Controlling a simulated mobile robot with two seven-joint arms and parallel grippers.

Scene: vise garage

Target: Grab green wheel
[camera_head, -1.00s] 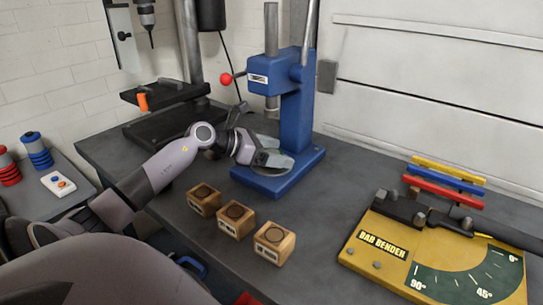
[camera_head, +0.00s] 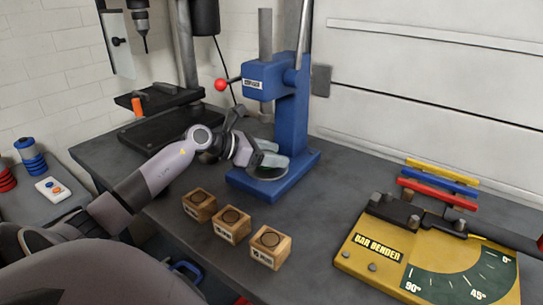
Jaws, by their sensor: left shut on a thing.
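No green wheel can be made out in this view. My left gripper (camera_head: 263,157) is at the foot of the blue arbor press (camera_head: 278,106), beside the grey round plate (camera_head: 272,172) on its base. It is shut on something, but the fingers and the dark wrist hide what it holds. A stack of blue wheels (camera_head: 31,157) and a partly cut-off stack of red wheels (camera_head: 6,180) stand at the far left. My right gripper is not in view.
Three wooden blocks with round dark tops (camera_head: 231,225) sit in front of the press. A yellow bar bender (camera_head: 367,252) and coloured bars (camera_head: 440,183) lie at the right. A drill press (camera_head: 165,125) stands behind my left arm. Bench between blocks and bender is clear.

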